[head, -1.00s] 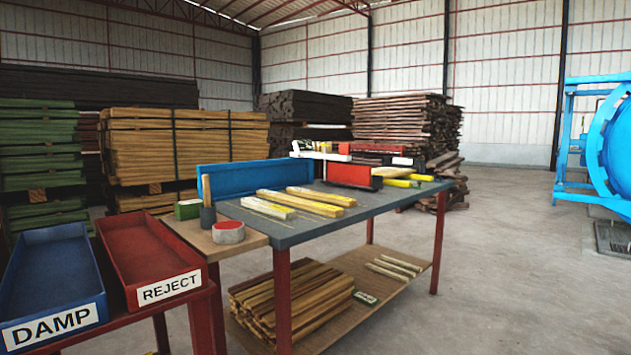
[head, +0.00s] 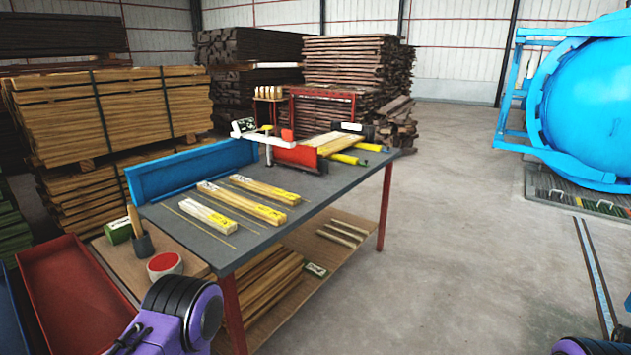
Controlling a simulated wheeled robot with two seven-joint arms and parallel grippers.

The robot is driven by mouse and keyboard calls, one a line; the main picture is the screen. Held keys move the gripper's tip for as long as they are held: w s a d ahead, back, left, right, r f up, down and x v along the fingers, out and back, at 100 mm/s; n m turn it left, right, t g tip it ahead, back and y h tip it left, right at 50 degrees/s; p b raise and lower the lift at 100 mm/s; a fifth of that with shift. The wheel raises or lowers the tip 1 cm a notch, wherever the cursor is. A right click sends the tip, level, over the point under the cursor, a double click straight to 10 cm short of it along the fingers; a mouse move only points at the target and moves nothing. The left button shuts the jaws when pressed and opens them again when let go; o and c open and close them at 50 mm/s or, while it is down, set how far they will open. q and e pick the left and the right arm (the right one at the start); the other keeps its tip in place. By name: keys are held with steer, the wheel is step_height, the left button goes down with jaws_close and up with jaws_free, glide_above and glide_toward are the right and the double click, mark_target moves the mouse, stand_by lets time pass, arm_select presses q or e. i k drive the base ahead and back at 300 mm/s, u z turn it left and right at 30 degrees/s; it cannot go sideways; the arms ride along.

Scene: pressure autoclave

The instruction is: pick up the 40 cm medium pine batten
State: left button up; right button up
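Three pale pine battens lie apart on the grey top of the workbench (head: 330,190). The near-left batten (head: 207,214) looks shortest, the middle batten (head: 242,203) looks longest, and the far-right batten (head: 265,190) looks in between. Each bears a yellow patch with small marks that I cannot read, so I cannot confirm which is 40 cm. Neither gripper is in view. Only purple parts of my arms show at the bottom edge, left and right, and nothing of mine touches the battens.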

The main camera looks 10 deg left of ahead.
mark_target(281, 196)
steer(key=z, duration=0.2)
steer(key=i, duration=0.95)
steer(key=u, duration=0.1)
